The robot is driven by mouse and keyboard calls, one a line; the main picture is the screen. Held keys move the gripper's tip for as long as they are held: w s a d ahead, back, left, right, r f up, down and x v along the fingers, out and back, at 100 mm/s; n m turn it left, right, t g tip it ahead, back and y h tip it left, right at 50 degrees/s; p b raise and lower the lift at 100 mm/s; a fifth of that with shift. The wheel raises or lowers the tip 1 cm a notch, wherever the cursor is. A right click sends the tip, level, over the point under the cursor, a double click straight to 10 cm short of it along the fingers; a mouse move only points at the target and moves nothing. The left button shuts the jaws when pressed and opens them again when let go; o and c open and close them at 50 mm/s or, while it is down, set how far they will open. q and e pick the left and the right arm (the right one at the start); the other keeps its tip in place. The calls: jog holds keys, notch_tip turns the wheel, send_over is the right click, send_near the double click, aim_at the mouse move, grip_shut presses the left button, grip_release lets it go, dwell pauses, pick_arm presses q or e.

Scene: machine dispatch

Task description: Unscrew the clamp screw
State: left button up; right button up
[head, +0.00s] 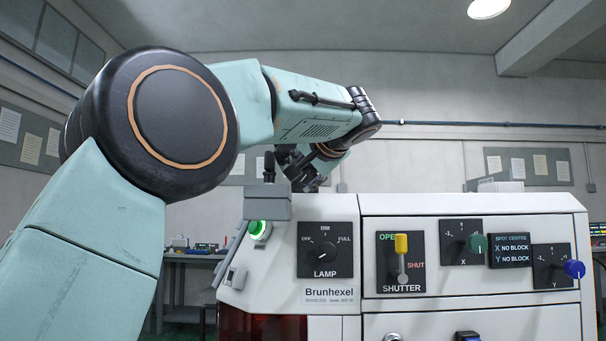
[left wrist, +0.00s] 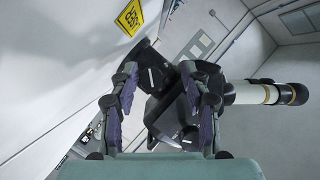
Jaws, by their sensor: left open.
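My left gripper (head: 304,184) hangs at the end of my pale green arm, above and behind the top left of the white Brunhexel machine (head: 330,210) in the head view. In the left wrist view my left gripper (left wrist: 163,104) is open, its purple-padded fingers spread apart. A dark angular fixture (left wrist: 172,112) lies beyond and between the fingers; I cannot tell whether they touch it. A dark upright knob-like part (head: 268,167) stands on a grey block (head: 267,204) on the machine's left corner. I cannot tell surely which part is the clamp screw. My right gripper is out of view.
The machine's front carries a lamp dial (head: 325,252), a yellow shutter lever (head: 402,246), a green knob (head: 478,243) and a blue knob (head: 574,268). A lit green button (head: 259,230) sits below the grey block. A white cylinder (left wrist: 250,92) sticks out right of the fixture.

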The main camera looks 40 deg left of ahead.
pick_arm(q)
jog(key=shift+w+d+f, duration=0.2)
jog(key=shift+w+f, duration=0.05)
jog(key=shift+w, duration=0.4)
jog(key=shift+c, duration=0.2)
jog(key=shift+w+d, duration=0.1)
jog(key=shift+w, duration=0.15)
jog(key=shift+c, duration=1.6)
jog(key=shift+s+r, duration=0.15)
jog(key=shift+s, duration=0.4)
jog(key=c, duration=0.3)
jog(key=shift+w, duration=0.2)
grip_shut()
jog(key=shift+r, duration=0.15)
jog(key=shift+s+r+n+h, duration=0.15)
jog(key=shift+n+h, duration=0.25)
jog(key=shift+n, duration=0.5)
jog(key=shift+a+r+n+t+h, duration=0.15)
jog(key=shift+n+t+h, duration=0.2)
jog(key=shift+n+h, duration=0.3)
jog(key=shift+a+f+n+t+h, duration=0.1)
jog(key=shift+n+t+h, duration=0.3)
jog(key=shift+n, duration=0.45)
